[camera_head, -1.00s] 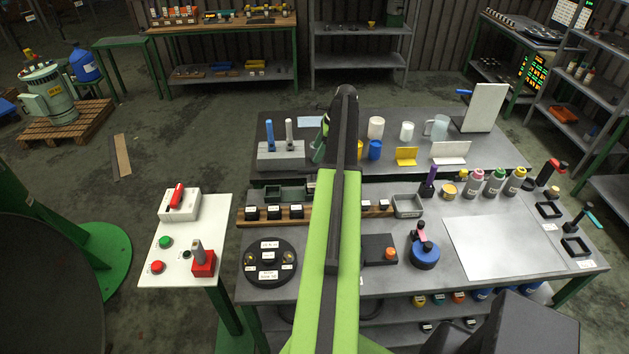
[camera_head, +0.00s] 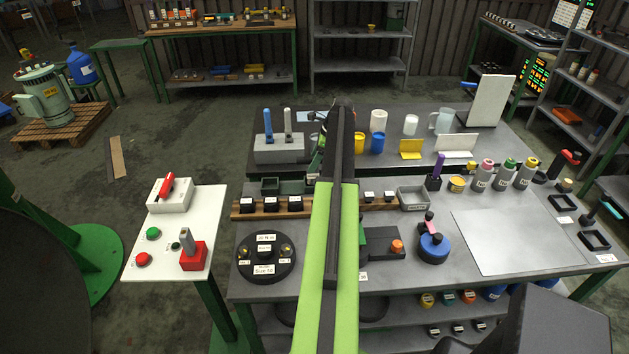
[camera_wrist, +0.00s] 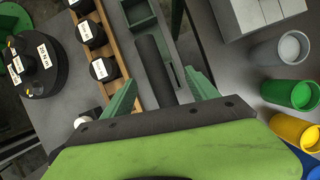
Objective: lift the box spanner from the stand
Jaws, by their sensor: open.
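A grey block stand (camera_head: 279,150) is at the back left of the workbench. Two tools stand upright in it, one with a blue handle (camera_head: 268,125) and one pale grey (camera_head: 288,122). I cannot tell which is the box spanner. In the wrist view the stand's corner (camera_wrist: 255,15) is at the top right, and the tools are out of frame. My gripper (camera_wrist: 160,92) is open, its green fingers apart, above the bench near the green trays and to the right of the stand in the head view. A dark cylinder (camera_wrist: 154,70) shows between the fingers; I cannot tell what it is.
A wooden rack (camera_head: 268,212) with black pots and a green tray (camera_wrist: 140,12) lie close to my gripper. Grey, green (camera_wrist: 291,93) and yellow (camera_wrist: 295,131) cups stand near the stand. A round black holder (camera_head: 266,258) is at the front left.

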